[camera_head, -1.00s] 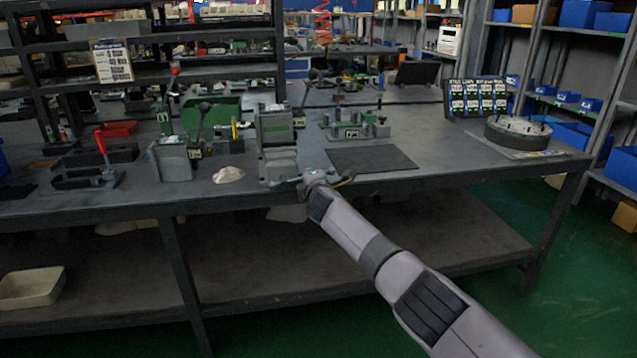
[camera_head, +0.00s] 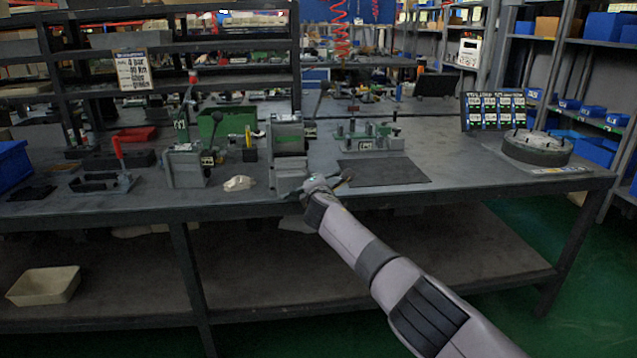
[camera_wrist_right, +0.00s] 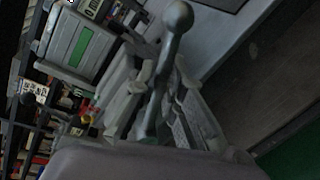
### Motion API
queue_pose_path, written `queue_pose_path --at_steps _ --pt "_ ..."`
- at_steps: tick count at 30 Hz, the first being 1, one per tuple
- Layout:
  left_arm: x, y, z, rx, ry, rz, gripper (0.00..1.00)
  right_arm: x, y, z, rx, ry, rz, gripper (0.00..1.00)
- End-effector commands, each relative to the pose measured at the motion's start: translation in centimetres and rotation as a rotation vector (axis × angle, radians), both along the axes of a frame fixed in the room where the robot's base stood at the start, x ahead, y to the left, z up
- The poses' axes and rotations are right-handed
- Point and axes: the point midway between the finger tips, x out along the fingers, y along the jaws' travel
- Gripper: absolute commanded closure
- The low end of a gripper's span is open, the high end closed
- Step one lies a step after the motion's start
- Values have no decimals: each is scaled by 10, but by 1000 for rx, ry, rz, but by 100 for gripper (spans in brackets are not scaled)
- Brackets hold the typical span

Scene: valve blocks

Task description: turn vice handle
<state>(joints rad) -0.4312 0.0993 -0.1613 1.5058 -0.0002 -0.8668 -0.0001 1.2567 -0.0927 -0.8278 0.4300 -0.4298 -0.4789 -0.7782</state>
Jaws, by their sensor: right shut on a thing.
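The grey vice (camera_head: 287,172) with a green patch stands at the front edge of the workbench in the head view. Its lower front part is partly hidden by my right gripper (camera_head: 314,187). In the right wrist view, the vice handle (camera_wrist_right: 168,60) is a grey rod with a ball end, running up at a slant. My right gripper (camera_wrist_right: 162,78) is shut on the handle, with a finger on each side of the rod and the ball end beyond them. The rod's lower end is hidden. My left gripper is in neither view.
The workbench (camera_head: 480,172) also bears a dark flat mat (camera_head: 385,172) right of the vice, a green-grey fixture (camera_head: 368,138) behind it, and a smaller grey block (camera_head: 186,167) and a crumpled cloth (camera_head: 239,183) to the left. A round grey disc (camera_head: 537,150) lies far right.

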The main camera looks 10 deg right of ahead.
Motion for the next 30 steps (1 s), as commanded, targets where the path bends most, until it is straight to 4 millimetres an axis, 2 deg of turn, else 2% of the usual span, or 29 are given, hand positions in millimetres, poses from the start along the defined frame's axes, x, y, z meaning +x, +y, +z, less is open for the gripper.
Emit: queue_pose_path --at_steps 1,2,11,23,30 --pt "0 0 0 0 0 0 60 0 0 2 1 -3 1 100" --pt "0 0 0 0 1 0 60 0 0 2 1 -3 1 89" --pt "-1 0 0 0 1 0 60 0 0 1 2 -1 0 69" --pt "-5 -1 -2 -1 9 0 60 -2 1 0 3 0 2 69" --pt "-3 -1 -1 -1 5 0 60 -15 2 1 5 -3 1 69"
